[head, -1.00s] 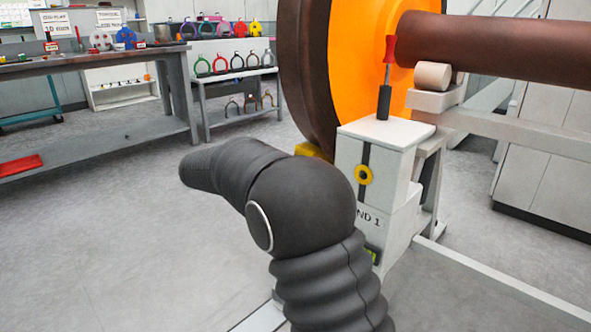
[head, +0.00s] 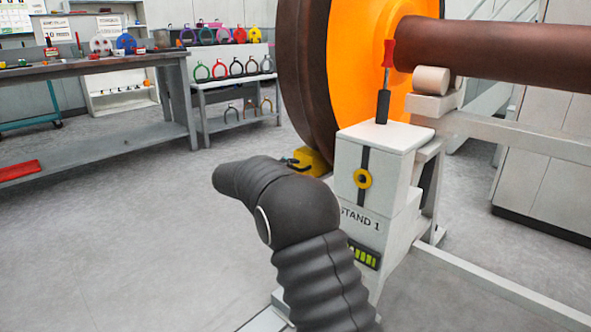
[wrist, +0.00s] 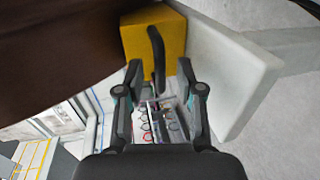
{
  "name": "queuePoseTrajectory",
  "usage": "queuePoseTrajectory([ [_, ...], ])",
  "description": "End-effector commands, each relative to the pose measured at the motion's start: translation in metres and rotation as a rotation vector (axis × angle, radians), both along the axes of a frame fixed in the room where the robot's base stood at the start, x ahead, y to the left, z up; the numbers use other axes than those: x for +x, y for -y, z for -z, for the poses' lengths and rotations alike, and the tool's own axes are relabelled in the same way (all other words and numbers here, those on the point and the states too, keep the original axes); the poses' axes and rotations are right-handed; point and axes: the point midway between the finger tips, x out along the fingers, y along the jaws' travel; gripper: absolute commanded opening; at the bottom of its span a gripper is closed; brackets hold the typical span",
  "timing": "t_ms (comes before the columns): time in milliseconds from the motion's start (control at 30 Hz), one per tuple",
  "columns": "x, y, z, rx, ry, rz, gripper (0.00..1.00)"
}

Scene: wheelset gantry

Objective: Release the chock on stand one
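The yellow chock (head: 316,163) sits at the foot of the wheel, beside the white stand marked STAND 1 (head: 364,219). My arm partly covers it in the head view. In the wrist view the yellow chock (wrist: 140,38) is at the top, with a black curved handle (wrist: 156,52) on its face. My gripper (wrist: 159,70) is open. Its two fingers point at the chock, one on each side of the handle's lower end in the picture. I cannot tell whether the handle is between the fingertips or just beyond them. The head view does not show the gripper clearly.
The orange and brown wheel (head: 356,60) and its axle (head: 490,52) stand above the stand. A red-handled lever (head: 389,53) rises from the stand's top. A long workbench (head: 95,72) and a rack of coloured rings (head: 235,85) stand behind. The floor at left is clear.

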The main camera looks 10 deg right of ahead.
Motion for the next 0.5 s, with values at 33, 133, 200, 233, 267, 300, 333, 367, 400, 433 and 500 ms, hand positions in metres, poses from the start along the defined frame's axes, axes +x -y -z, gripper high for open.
queuePoseTrajectory([
  [33,0.004,0.006,0.002,0.000,0.000,0.002,0.37],
  [133,0.010,0.013,0.004,0.000,0.000,0.001,0.37],
  [200,0.012,0.016,0.004,-0.001,0.001,0.000,0.37],
  [233,0.013,0.017,0.005,-0.001,0.001,0.000,0.37],
  [267,0.013,0.018,0.005,-0.001,0.001,-0.001,0.37],
  [300,0.014,0.019,0.005,-0.001,0.001,-0.001,0.37],
  [333,0.014,0.019,0.005,-0.001,0.001,-0.001,0.37],
  [367,0.014,0.019,0.005,-0.001,0.001,-0.001,0.37],
  [400,0.014,0.019,0.005,-0.001,0.001,-0.001,0.37],
  [433,0.014,0.019,0.005,-0.001,0.001,-0.001,0.37],
  [500,0.014,0.019,0.005,0.000,0.000,0.000,0.37],
])
